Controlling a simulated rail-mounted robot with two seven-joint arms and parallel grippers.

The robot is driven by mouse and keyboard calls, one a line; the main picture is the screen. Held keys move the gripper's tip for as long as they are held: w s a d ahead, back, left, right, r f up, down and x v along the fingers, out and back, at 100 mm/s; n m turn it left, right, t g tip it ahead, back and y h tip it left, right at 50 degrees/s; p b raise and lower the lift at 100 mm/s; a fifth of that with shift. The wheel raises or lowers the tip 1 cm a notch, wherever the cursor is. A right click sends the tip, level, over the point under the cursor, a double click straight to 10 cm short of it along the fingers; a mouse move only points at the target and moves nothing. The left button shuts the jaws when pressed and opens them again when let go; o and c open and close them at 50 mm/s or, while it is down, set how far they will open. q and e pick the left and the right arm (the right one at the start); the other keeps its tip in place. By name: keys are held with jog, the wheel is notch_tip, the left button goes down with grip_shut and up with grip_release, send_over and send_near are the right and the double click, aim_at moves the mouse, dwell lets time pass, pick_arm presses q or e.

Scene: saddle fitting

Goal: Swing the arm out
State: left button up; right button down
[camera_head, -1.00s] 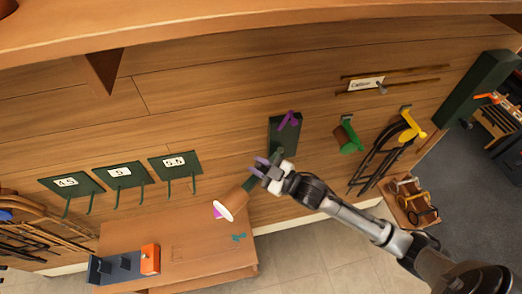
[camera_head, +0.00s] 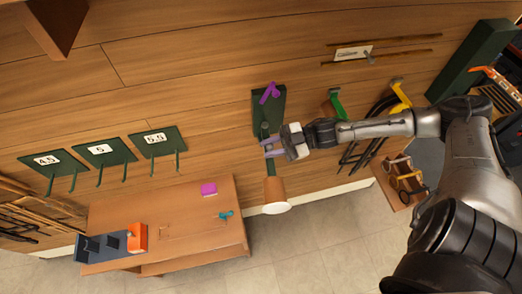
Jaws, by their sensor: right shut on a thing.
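A dark green wall mount (camera_head: 268,104) with a purple lever (camera_head: 270,93) is on the wooden wall, near the middle of the view. A swing arm hangs from it and ends in a brown, pale-ended cylinder (camera_head: 275,190) that points down toward the floor. My right gripper (camera_head: 270,147), with purple-tipped fingers, is shut on the arm's narrow dark part, between mount and cylinder. The fingers partly hide that section. My left gripper is not in view.
A wooden table (camera_head: 190,240) stands to the lower left, with a magenta block (camera_head: 209,189), a teal piece (camera_head: 226,215) and an orange-ended dark box (camera_head: 110,243). Green numbered plates (camera_head: 158,141) hang on the wall at left. A green hook (camera_head: 337,103) and yellow hook (camera_head: 401,95) are at right.

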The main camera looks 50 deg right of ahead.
jog(key=shift+s+d+n+g+y+b, duration=0.3)
jog(key=shift+d+n+g+y+b, duration=0.25)
jog(key=shift+g, duration=0.25)
jog(key=c, duration=1)
grip_release()
jog(key=shift+r, duration=0.1)
